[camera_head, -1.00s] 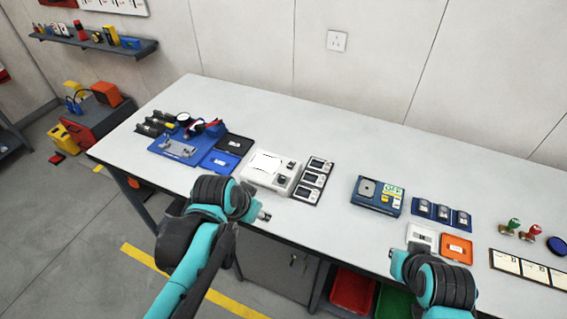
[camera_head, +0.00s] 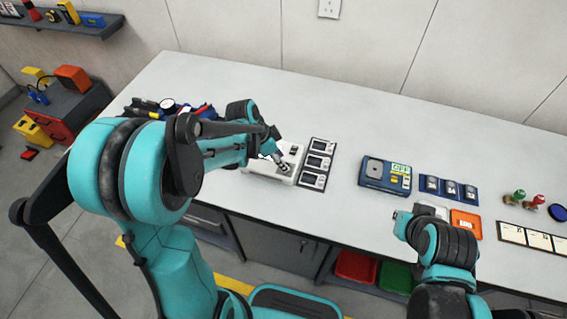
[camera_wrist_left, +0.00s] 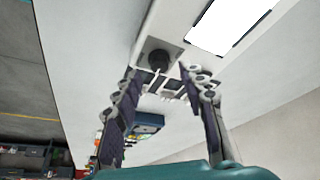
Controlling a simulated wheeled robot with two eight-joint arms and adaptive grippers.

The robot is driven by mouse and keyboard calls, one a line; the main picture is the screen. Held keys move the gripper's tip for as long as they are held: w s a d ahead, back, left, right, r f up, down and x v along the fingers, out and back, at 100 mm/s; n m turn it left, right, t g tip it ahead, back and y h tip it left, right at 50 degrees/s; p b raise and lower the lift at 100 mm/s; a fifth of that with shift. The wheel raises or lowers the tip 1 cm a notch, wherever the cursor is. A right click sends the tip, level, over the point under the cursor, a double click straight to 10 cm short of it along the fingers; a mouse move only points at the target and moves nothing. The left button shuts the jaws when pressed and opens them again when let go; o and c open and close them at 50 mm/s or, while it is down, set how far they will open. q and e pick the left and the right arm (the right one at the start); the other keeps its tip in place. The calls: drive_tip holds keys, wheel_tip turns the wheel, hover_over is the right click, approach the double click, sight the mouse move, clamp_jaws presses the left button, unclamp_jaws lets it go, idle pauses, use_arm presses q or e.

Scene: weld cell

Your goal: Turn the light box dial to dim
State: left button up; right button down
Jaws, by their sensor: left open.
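The white light box (camera_head: 262,176) sits near the front edge of the bench, left of centre, partly hidden by my left arm in the head view. My left gripper (camera_head: 281,159) is over the box's right part. In the left wrist view the light box (camera_wrist_left: 148,38) shows its bright panel (camera_wrist_left: 228,22) and its dark round dial (camera_wrist_left: 164,57). The left gripper (camera_wrist_left: 163,76) is open there, with the dial just beyond and between its fingertips. I cannot tell whether they touch. My right gripper (camera_head: 402,217) is over the front of the bench; its jaws are not clear.
A dark plate with several small displays (camera_head: 319,163) lies just right of the light box. A blue device (camera_head: 385,174) and an orange tray (camera_head: 466,222) are further right. Tools (camera_head: 172,106) lie behind my left arm. Bench behind the box is clear.

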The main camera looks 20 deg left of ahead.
use_arm(q)
drive_tip(key=shift+x, duration=1.25)
clamp_jaws()
